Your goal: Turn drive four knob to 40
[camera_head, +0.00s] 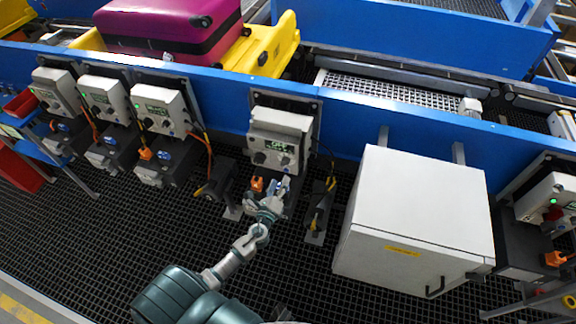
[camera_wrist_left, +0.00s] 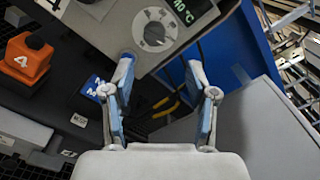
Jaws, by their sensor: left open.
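The drive four box (camera_head: 282,122) is a grey-white control unit on the blue conveyor side in the head view, with a green display (camera_head: 279,144) and dark knobs below it. In the left wrist view, a round grey knob (camera_wrist_left: 155,29) with a pale pointer shows near the top, beside a display (camera_wrist_left: 188,12) with green digits ending in °C. An orange block (camera_wrist_left: 27,58) marked 4 sits at the left. My left gripper (camera_head: 273,187) is open and empty just below the box. Its fingers (camera_wrist_left: 161,76) are apart, not touching the knob. My right gripper is not in view.
A large white cabinet (camera_head: 415,215) stands right of drive four. Several similar drive boxes (camera_head: 158,110) line the conveyor to the left, and another (camera_head: 549,198) is at the far right. A magenta suitcase (camera_head: 170,26) lies in a yellow tray (camera_head: 276,52) above.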

